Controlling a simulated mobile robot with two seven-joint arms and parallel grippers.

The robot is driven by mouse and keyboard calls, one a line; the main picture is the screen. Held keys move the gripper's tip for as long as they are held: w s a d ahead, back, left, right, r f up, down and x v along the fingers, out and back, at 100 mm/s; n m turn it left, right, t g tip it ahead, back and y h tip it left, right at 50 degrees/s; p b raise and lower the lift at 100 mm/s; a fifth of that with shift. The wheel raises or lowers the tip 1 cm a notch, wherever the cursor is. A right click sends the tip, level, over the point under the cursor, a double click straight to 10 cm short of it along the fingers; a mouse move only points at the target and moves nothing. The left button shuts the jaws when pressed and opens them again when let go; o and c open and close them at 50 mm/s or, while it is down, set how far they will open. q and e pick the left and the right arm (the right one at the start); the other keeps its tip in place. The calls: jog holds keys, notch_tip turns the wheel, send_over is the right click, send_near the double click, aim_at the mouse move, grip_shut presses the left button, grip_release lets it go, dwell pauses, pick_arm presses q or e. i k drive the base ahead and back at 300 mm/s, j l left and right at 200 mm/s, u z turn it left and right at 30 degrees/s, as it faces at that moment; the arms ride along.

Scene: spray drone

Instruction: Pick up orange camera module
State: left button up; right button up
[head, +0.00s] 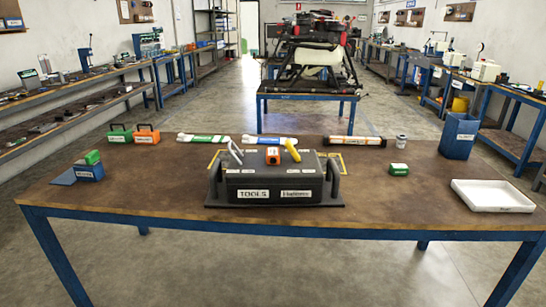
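A small orange block with a pale label (272,156) sits in the top of the dark grey tool box (262,185), near its middle; it looks like the orange camera module. A larger orange case with a dark handle (147,135) stands at the back left of the table, beside a similar green case (120,135). Neither of my grippers can be made out in the head view.
The brown table (380,215) also holds a yellow-handled tool (293,150) beside the orange block, a blue bin (460,136), a white tray (493,196), a green box (399,169) and a blue holder (88,172). The table's front left is clear.

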aim_at(272, 154)
jog(key=i+l, duration=0.25)
jog(key=i+l+u, duration=0.6)
jog(key=i+l, duration=0.05)
jog(key=i, duration=0.15)
